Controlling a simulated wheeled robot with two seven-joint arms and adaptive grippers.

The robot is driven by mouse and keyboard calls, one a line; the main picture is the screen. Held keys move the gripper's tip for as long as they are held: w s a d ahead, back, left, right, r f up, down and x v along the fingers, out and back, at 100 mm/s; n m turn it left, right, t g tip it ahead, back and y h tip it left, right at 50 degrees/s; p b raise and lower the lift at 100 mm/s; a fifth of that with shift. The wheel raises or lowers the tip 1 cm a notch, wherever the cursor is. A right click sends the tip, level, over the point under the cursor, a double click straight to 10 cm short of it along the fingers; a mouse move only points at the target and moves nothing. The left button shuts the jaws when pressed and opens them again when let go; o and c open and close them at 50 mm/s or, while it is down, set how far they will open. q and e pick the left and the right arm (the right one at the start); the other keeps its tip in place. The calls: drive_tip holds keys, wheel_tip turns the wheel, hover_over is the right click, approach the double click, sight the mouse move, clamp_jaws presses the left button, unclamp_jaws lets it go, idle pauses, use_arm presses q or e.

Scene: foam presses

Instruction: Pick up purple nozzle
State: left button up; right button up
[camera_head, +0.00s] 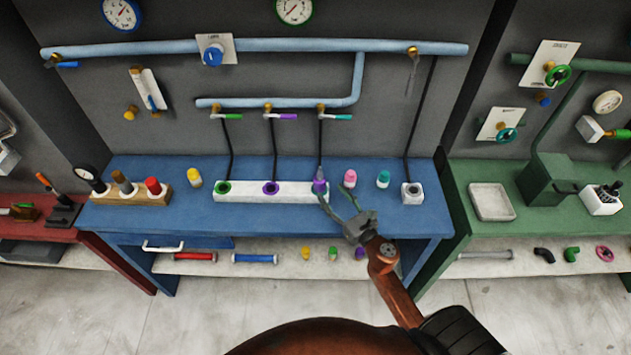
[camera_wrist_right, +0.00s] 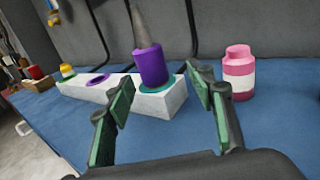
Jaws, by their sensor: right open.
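The purple nozzle (camera_head: 319,186) stands upright in the right-hand socket, ringed in teal, of the white block (camera_head: 245,190) on the blue table. In the right wrist view the nozzle (camera_wrist_right: 151,66) has a purple body and a grey cone on top. My right gripper (camera_head: 337,199) is in front of the nozzle, its fingers spread towards it. In the wrist view the open fingers (camera_wrist_right: 160,98) stand to the left and right of the nozzle's line, with nothing between the pads. My left gripper is not in view.
A pink bottle (camera_head: 350,178) stands close to the right of the nozzle, and a teal bottle (camera_head: 383,179) farther right. A yellow bottle (camera_head: 194,178) stands left of the block. A hose hangs above the nozzle. A white single socket (camera_head: 412,193) is near the table's right end.

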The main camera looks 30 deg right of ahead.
sight(323, 187)
drive_tip(key=w, duration=0.1)
drive_tip(key=w+a, duration=0.1)
drive_tip(key=w, duration=0.1)
drive_tip(key=w+p, duration=0.1)
drive_tip(key=shift+w+a+r, duration=0.15)
drive_tip(key=shift+r, duration=0.25)
drive_tip(key=shift+w+f, duration=0.2)
drive_tip(key=shift+w, duration=0.95)
drive_tip(key=shift+s, duration=0.1)
drive_tip(key=c, duration=1.2)
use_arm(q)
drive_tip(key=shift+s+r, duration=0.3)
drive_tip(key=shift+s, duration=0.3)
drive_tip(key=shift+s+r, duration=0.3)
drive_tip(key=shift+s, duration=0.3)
use_arm(e)
drive_tip(key=shift+r, duration=0.1)
clamp_jaws()
